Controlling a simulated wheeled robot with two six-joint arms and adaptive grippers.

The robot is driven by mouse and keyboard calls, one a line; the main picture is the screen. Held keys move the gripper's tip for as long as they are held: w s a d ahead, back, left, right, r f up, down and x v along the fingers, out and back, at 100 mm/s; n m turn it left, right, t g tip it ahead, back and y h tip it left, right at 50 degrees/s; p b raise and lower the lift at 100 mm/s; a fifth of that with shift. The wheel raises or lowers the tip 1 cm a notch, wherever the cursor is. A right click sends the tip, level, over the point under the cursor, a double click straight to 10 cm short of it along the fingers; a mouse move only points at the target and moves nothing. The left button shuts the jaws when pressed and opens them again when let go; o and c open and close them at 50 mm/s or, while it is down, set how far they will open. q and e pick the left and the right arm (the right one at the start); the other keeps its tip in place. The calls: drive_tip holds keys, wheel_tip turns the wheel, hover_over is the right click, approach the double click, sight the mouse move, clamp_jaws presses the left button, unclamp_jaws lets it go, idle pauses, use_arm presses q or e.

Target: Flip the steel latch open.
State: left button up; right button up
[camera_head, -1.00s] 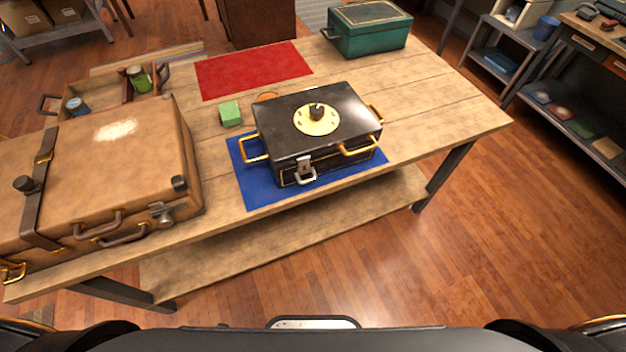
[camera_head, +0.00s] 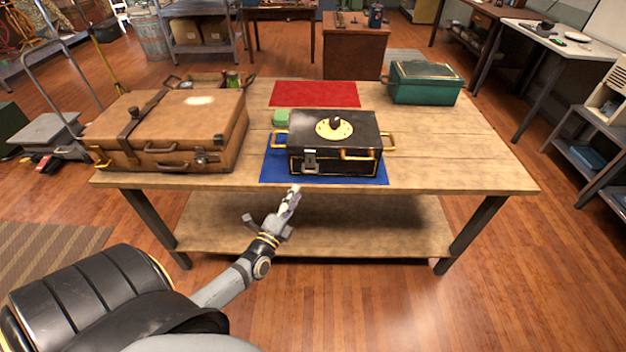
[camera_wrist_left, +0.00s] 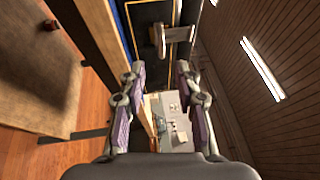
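The steel latch (camera_head: 310,160) is on the front face of the black box (camera_head: 345,165), left of the middle. The box has brass handles and a round brass dial on its lid, and sits shut on a blue mat (camera_head: 272,178). My left gripper (camera_head: 294,190) is just in front of the table edge, below and slightly left of the latch, apart from it. In the left wrist view its two fingers (camera_wrist_left: 160,72) are spread with nothing between them, and the latch (camera_wrist_left: 172,35) shows beyond the tips. My right gripper is in neither current view.
A brown suitcase (camera_head: 175,130) stands left of the box on the wooden table (camera_head: 450,165). A green block (camera_head: 281,117), a red mat (camera_head: 315,94) and a green box (camera_head: 425,82) are behind. A lower shelf (camera_head: 320,225) runs under the table. Table space right of the box is clear.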

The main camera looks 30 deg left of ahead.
sight(310, 162)
use_arm(q)
drive_tip(key=w, duration=0.3)
drive_tip(key=w+r+b, duration=0.1)
drive_tip(key=w, duration=0.4)
drive_tip(key=shift+w+a+r+b, duration=0.3)
drive_tip(key=shift+w+a+b, duration=0.05)
drive_tip(key=shift+w+a, duration=0.05)
use_arm(e)
drive_tip(key=shift+s+d+f, duration=0.8)
drive_tip(key=shift+s+f, duration=0.1)
drive_tip(key=shift+f, duration=0.1)
use_arm(q)
drive_tip(key=shift+c, duration=0.4)
clamp_jaws()
use_arm(e)
drive_tip(key=shift+w+a, duration=0.1)
drive_tip(key=shift+a, duration=0.35)
